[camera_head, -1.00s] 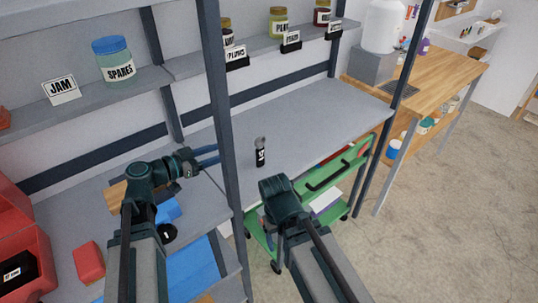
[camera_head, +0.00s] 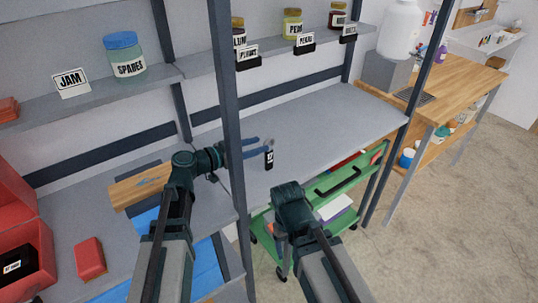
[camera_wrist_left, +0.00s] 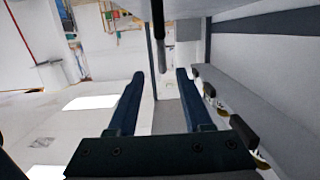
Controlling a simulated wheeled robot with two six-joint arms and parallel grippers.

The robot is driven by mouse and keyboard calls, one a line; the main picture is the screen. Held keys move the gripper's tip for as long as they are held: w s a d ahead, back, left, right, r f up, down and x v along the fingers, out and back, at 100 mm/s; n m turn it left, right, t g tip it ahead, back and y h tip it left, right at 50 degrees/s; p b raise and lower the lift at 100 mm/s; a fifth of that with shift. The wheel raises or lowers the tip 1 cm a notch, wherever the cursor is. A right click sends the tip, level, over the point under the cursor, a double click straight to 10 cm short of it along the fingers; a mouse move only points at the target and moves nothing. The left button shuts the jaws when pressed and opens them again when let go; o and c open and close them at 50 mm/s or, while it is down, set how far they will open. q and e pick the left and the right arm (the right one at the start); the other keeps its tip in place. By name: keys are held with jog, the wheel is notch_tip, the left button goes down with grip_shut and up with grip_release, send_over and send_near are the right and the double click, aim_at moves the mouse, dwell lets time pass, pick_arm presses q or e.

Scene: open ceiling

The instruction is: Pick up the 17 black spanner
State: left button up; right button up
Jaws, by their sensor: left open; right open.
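The spanner (camera_head: 269,159) is a small black piece with a pale label, standing out against the grey worktop (camera_head: 330,120). The number on the label is too small to read surely. My left gripper (camera_head: 262,147) is open, with its two blue fingers pointing right. Its fingertips are close to the spanner's upper left; I cannot tell whether they touch it. In the left wrist view the fingers (camera_wrist_left: 158,75) are spread apart, and a dark bar shows between them at the top, probably the spanner. My right gripper (camera_head: 293,195) is lower, above the green trolley, with its fingers hidden.
A dark rack post (camera_head: 228,110) stands right by my left wrist. A shelf with jars (camera_head: 125,57) and labels runs above. A green trolley (camera_head: 340,190) stands below the worktop. A red toolbox (camera_head: 20,250) is at lower left. The worktop to the spanner's right is clear.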

aim_at(263, 140)
pick_arm(q)
jog(key=shift+w+r+x, duration=0.1)
jog(key=shift+r+x, duration=0.1)
jog(key=shift+x, duration=1.15)
jog(key=shift+w+r+x, duration=0.1)
jog(key=shift+r+x, duration=0.1)
jog(key=shift+x, duration=1.1)
grip_shut()
